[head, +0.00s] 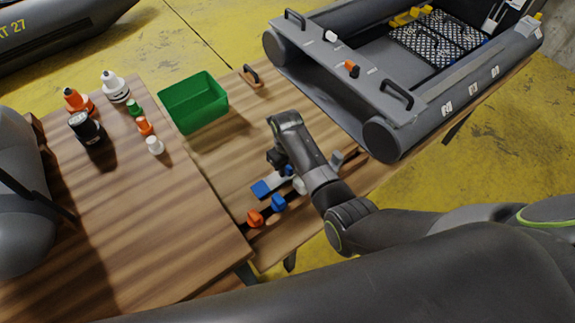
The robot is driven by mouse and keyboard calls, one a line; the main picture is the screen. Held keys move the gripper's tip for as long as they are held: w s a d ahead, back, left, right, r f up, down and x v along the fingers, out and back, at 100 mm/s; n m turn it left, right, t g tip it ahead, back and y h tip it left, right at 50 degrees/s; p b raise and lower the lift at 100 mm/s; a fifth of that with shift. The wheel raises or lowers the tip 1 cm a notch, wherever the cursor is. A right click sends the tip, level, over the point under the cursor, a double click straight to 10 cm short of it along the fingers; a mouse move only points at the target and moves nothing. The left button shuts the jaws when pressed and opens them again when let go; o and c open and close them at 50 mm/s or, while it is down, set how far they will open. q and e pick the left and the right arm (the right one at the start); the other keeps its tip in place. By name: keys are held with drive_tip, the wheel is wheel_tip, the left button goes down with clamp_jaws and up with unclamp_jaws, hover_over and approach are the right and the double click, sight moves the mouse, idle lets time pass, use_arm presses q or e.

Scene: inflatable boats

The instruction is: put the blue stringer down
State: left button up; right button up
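A flat blue piece (262,188), which looks like the blue stringer, shows low over the near end of the right-hand wooden table. Its right part runs toward a pale grey piece and is partly hidden by my arm. My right gripper (279,165) points down just above and behind the blue piece. Its fingertips are hidden by its own body and wrist, so I cannot tell whether it grips the piece or whether the piece rests on the surface. My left gripper is not in view.
An orange-capped item (255,217) and a blue-capped item (278,203) stand close in front. A green bin (194,103) stands behind, left. Several bottles, including a black one (85,127), stand on the left table. A grey inflatable boat (440,88) fills the back right.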

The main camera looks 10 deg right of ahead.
drive_tip(key=shift+o, duration=0.5)
drive_tip(key=shift+r, duration=0.1)
drive_tip(key=shift+r, duration=0.3)
wheel_tip(320, 180, up, 12)
drive_tip(key=p, duration=0.1)
drive_tip(key=shift+f+p, duration=0.2)
drive_tip(key=shift+p, duration=0.1)
